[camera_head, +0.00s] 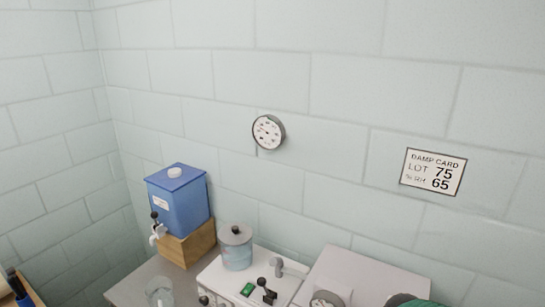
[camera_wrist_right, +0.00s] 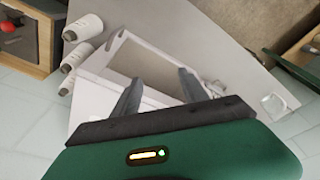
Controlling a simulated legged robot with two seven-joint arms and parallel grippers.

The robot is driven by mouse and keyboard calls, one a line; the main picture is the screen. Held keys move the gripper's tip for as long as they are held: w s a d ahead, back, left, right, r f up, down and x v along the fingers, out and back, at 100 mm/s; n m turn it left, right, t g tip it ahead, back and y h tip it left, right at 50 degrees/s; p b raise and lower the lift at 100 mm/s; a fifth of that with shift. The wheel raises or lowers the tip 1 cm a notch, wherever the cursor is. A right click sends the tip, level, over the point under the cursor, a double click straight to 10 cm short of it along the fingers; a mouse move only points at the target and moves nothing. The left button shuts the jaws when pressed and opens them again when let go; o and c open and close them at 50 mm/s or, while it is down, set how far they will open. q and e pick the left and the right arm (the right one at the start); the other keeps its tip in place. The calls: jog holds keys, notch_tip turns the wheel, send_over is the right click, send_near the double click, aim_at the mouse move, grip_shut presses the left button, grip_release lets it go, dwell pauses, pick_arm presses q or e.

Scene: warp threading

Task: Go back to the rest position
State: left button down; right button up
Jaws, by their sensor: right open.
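My right gripper (camera_wrist_right: 158,88) shows in the right wrist view. Its two grey fingers stand apart with nothing between them. Beyond the fingers is a white machine housing with a grey recessed panel (camera_wrist_right: 140,62); I cannot tell the distance to it. In the head view, a dark green and black part at the bottom right edge looks like my right arm, but it is mostly cut off. My left gripper is in neither view.
In the head view, a blue water tank (camera_head: 178,205) stands on a wooden block (camera_head: 188,246), beside a lidded jar (camera_head: 236,250) and a glass (camera_head: 159,292). A gauge (camera_head: 268,132) and a damp card (camera_head: 433,172) are on the wall.

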jog(key=s+a+f+m, duration=0.2)
jog(key=s+f, duration=0.1)
jog(key=s, duration=0.4)
notch_tip(320, 180, down, 12)
jog(key=s+b, duration=0.1)
jog(key=b, duration=1)
jog(key=shift+s+d+m, duration=0.15)
jog(key=shift+s+m, duration=0.05)
jog(key=shift+m, duration=0.1)
jog(key=shift+s+r, duration=0.1)
jog(key=shift+r, duration=0.05)
